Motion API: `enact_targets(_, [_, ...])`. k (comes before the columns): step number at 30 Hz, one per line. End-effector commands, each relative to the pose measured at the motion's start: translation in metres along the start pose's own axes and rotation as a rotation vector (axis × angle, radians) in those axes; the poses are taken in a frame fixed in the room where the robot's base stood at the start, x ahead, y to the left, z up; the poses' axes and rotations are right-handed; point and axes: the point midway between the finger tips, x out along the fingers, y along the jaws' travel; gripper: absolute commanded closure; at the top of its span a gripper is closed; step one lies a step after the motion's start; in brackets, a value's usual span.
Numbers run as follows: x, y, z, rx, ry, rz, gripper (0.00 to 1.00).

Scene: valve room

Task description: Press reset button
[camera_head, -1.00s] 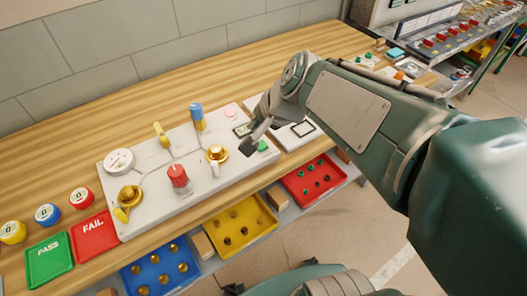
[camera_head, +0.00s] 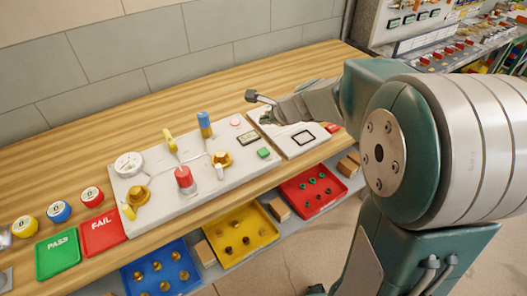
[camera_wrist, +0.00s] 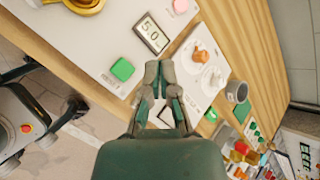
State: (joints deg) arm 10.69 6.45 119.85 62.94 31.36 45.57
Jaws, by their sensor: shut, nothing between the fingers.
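A white valve panel (camera_head: 200,187) lies on the wooden bench. Near its right end are a square green button (camera_head: 263,153), a round pink button (camera_head: 235,122) and a small display (camera_head: 248,138). No label naming a reset button is readable. In the wrist view the green button (camera_wrist: 122,69) is left of my fingertips, the display (camera_wrist: 152,35) reads 50, and the pink button (camera_wrist: 181,6) is at the top edge. My gripper (camera_wrist: 160,68) is shut and empty. In the head view my gripper (camera_head: 252,96) is above and beyond the panel's right end, apart from both buttons.
Yellow, blue and red-capped valve fittings (camera_head: 185,180) and a gauge (camera_head: 128,165) stand up from the panel. A second white board (camera_head: 298,138) lies to its right. Coloured trays (camera_head: 240,235) sit on the shelf below. Bare bench lies behind the panel.

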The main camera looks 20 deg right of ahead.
Motion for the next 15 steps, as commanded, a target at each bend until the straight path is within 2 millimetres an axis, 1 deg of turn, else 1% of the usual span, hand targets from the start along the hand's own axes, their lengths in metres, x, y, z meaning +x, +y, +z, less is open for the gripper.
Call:
enact_targets(5, [0.004,0.003,-0.002,-0.001,-0.001,0.002,1.00])
enact_targets(15, [0.032,0.024,-0.023,0.000,-0.001,0.004,1.00])
